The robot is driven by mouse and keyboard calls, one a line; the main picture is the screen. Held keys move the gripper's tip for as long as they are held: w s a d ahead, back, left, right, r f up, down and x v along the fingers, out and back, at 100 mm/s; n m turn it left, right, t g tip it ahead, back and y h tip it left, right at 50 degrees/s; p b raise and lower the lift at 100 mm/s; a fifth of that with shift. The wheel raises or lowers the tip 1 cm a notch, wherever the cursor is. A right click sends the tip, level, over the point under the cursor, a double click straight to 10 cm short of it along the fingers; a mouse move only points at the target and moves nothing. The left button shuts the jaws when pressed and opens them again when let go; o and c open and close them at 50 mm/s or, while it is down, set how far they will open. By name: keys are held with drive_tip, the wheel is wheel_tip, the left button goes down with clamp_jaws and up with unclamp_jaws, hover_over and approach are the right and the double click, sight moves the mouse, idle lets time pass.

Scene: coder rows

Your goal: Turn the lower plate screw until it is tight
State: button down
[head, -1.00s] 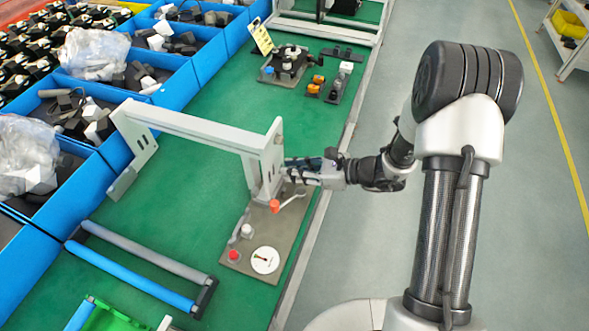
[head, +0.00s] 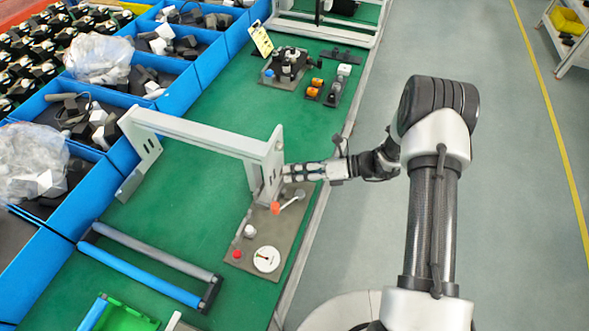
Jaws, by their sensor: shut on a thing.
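A white gantry-like frame (head: 200,131) stands on the green bench, its right upright plate (head: 268,165) fixed over a grey base plate (head: 285,222). My gripper (head: 289,172) is at the right face of that upright, low down, with my arm reaching in from the right. Its fingers are shut at the plate. The lower plate screw is hidden behind the fingers, so I cannot see how deep it sits. A lever with an orange-red knob (head: 276,208) is just below my gripper.
The base plate also carries a red button (head: 237,254), a white knob (head: 249,231) and a round white dial (head: 266,259). Blue bins (head: 118,150) line the left side. A black fixture (head: 288,66) stands farther back.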

drive_tip(key=m+y, duration=0.1)
drive_tip(key=m, duration=0.1)
drive_tip(key=m+g+b, duration=0.1)
drive_tip(key=m, duration=0.1)
drive_tip(key=shift+w+d+f+g+y, duration=0.1)
drive_tip(key=shift+w+f+g+y, duration=0.05)
drive_tip(key=shift+f+g+y, duration=0.2)
drive_tip(key=m+b, duration=0.1)
drive_tip(key=m+y, duration=0.1)
drive_tip(key=m, duration=0.1)
drive_tip(key=m+y+b, duration=0.1)
drive_tip(key=m, duration=0.1)
drive_tip(key=shift+f+b, duration=0.3)
drive_tip(key=shift+m+y, duration=0.25)
drive_tip(key=shift+m, duration=0.15)
drive_tip(key=c, duration=1.5)
unclamp_jaws()
drive_tip(key=shift+r, duration=0.1)
drive_tip(key=d, duration=0.8)
drive_tip(key=shift+w+f, duration=0.15)
drive_tip(key=shift+f, duration=0.2)
